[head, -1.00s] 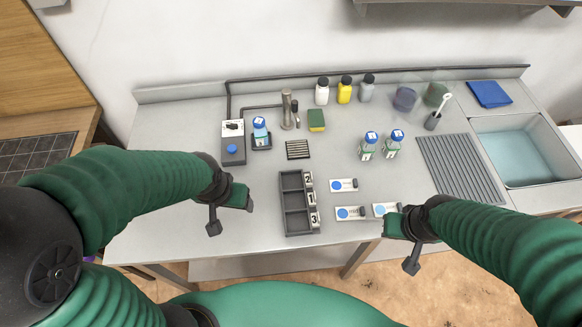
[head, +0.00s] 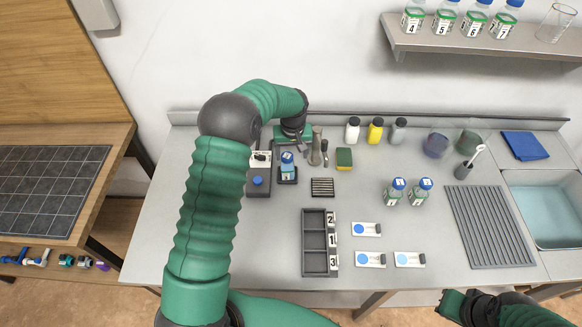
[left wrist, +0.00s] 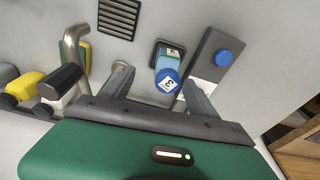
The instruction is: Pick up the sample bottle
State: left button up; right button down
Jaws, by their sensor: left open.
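The sample bottle (head: 287,169) has a blue cap with a white label and stands upright in a small dark holder on the bench, left of the tap. It also shows in the left wrist view (left wrist: 167,76). My left gripper (left wrist: 157,84) is open, its fingers on either side of the bottle's cap region. I cannot tell whether they touch it. In the head view, my left gripper (head: 293,139) is partly hidden behind its wrist, just behind the bottle. My right gripper (head: 456,303) is low at the front edge; its fingers are unclear.
A metal tap (head: 316,148) stands close right of the bottle, and a grey box with a blue button (head: 257,181) close left. Two similar bottles (head: 395,192) stand farther right. A numbered rack (head: 314,243) lies in front. A shelf (head: 470,45) holds several bottles.

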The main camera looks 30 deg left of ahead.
aim_at(288, 164)
pick_arm(q)
jog(key=f, duration=0.1)
jog(key=a+f, duration=0.1)
jog(key=shift+w+f, duration=0.35)
jog(key=shift+w, duration=0.05)
jog(key=f, duration=0.1)
jog(key=a+f+p, duration=0.1)
jog(key=f, duration=0.1)
jog(key=f+p, duration=0.1)
jog(key=f, duration=0.1)
jog(key=shift+s+a, duration=0.35)
jog(key=shift+w+d, duration=0.15)
jog(key=shift+d, duration=0.25)
jog(key=shift+c, duration=1.4)
jog(key=c, duration=0.5)
jog(key=shift+a, duration=0.2)
jog(key=c, duration=0.5)
jog(key=shift+c, duration=1.1)
grip_shut()
pick_arm(e)
jog(key=shift+w+a+r, duration=0.1)
jog(key=shift+a+r, duration=0.2)
jog(key=shift+r, duration=0.3)
jog(key=shift+a+r, duration=0.25)
jog(key=shift+r, duration=0.35)
